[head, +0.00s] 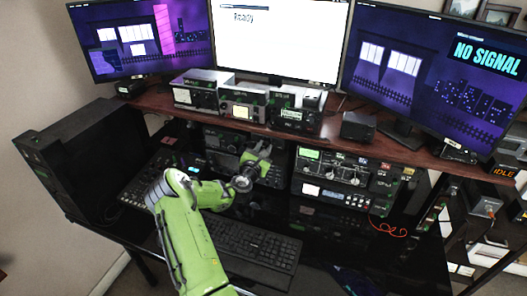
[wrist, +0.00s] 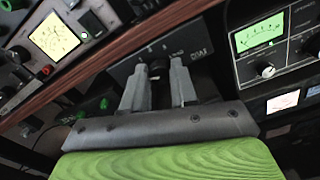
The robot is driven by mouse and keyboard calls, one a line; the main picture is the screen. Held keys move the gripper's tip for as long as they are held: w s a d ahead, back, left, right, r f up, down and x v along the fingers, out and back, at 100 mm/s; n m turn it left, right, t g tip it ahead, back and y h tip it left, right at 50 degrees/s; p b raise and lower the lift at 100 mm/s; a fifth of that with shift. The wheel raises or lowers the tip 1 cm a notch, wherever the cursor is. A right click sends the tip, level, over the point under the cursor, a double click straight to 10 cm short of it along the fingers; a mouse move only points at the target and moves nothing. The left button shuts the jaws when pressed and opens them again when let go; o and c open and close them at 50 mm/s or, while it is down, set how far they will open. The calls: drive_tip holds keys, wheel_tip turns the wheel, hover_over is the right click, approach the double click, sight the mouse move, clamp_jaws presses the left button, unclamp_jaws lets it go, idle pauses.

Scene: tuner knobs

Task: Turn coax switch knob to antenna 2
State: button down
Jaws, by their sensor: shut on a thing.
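The coax switch is a dark panel (wrist: 195,48) with small white markings, seen in the wrist view under the shelf edge. Its black knob (wrist: 158,68) sits between my two grey fingers. My gripper (wrist: 158,85) is shut on this knob, one finger on each side. The fingers hide most of the knob, and I cannot read which position it points to. In the head view my green arm reaches over the desk, with my gripper (head: 262,152) against the equipment under the shelf; the knob is hidden there.
A radio unit (head: 335,178) with a green meter stands just right of my gripper. The wooden shelf (head: 350,138) runs above it, carrying several small devices.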

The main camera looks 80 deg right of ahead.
drive_tip(key=m+b, duration=0.5)
drive_tip(key=m, duration=0.2)
drive_tip(key=shift+f, duration=0.2)
drive_tip(key=m+b, duration=0.3)
drive_tip(key=shift+s+m+b, duration=0.1)
drive_tip(key=shift+m+b, duration=0.2)
drive_tip(key=shift+m, duration=0.1)
drive_tip(key=shift+m+b, duration=1.4)
drive_tip(key=shift+m, duration=0.1)
drive_tip(key=c, duration=0.9)
unclamp_jaws()
drive_tip(key=shift+m, duration=0.3)
drive_tip(key=shift+a, duration=0.15)
